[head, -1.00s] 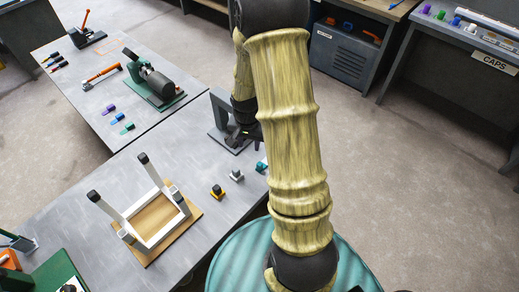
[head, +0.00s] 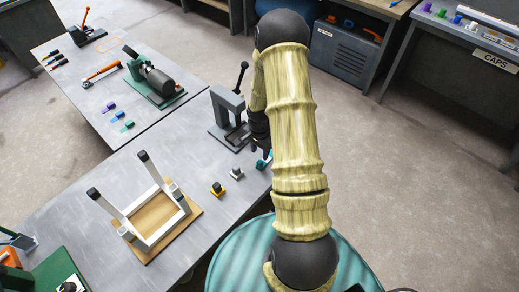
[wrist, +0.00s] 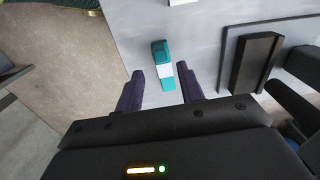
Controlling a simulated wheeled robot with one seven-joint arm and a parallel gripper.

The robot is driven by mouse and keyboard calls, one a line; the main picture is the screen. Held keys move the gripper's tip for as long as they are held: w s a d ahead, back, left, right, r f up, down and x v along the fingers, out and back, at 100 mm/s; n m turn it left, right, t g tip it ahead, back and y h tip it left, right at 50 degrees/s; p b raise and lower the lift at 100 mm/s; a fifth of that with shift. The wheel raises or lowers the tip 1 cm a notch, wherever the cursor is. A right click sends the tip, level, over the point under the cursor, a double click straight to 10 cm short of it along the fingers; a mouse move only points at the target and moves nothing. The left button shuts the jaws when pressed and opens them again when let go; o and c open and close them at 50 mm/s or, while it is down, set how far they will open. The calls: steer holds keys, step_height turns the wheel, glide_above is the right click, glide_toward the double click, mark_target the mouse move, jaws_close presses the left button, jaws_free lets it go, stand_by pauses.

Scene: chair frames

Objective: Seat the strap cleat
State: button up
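In the head view the teal piece (head: 264,161) is partly hidden under my gripper (head: 262,146). In the wrist view my gripper (wrist: 160,70) is open, with its two dark fingers on either side of the teal piece and apart from it. An upturned chair frame (head: 150,222) with white rails and black-tipped legs rests on a wooden board on the bench.
A grey lever press (head: 230,118) stands behind the gripper. A green machine (head: 152,82) and several coloured clips are on the far bench.

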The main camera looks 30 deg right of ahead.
mark_target(259, 161)
step_height(259, 161, down, 6)
steer(key=b, duration=0.3)
steer(key=shift+b, duration=0.4)
jaws_close()
steer(key=shift+w+r, duration=0.15)
steer(key=shift+r, duration=0.05)
steer(key=shift+s+r+p, duration=0.25)
steer(key=shift+r+p, duration=0.6)
steer(key=shift+w+r+p, duration=0.1)
steer(key=shift+r+p, duration=0.95)
steer(key=shift+r, duration=0.5)
steer(key=shift+f, duration=0.1)
